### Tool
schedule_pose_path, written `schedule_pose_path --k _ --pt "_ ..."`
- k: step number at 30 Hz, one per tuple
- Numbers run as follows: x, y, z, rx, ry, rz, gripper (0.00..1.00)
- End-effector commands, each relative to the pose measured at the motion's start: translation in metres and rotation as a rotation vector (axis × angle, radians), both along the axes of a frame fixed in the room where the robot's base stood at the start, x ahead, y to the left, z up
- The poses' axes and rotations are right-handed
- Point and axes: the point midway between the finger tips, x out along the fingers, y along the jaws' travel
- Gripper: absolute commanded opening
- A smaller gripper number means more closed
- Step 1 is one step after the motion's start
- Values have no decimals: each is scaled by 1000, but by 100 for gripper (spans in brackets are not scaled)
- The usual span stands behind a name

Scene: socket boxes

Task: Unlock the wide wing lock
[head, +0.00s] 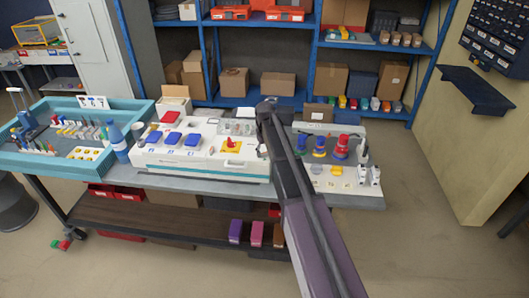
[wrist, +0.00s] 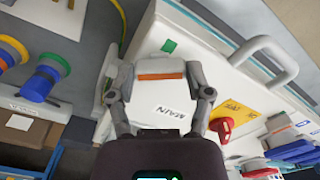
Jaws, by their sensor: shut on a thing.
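The wide wing lock (wrist: 160,70) is a grey block with an orange stripe, in the middle of the wrist view. It sits on the white face of the socket box (wrist: 150,36), above the label MAIN (wrist: 172,111). My gripper (wrist: 158,76) has one finger at each end of the lock and is shut on it. In the head view, my gripper (head: 267,108) is at the right end of the white socket box (head: 205,172). My arm hides the lock there.
A red switch on a yellow plate (head: 232,146) and blue socket covers (head: 171,139) are left of my arm. Coloured round plugs (head: 320,146) stand right of it. A green piece (wrist: 168,46) is near the lock. A blue bottle (head: 117,142) stands beside the teal tray (head: 25,165).

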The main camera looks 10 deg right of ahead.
Motion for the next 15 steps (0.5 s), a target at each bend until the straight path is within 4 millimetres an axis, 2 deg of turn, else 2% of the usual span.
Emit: schedule_pose_path --k 15 --pt "-1 0 0 -1 1 488 18"
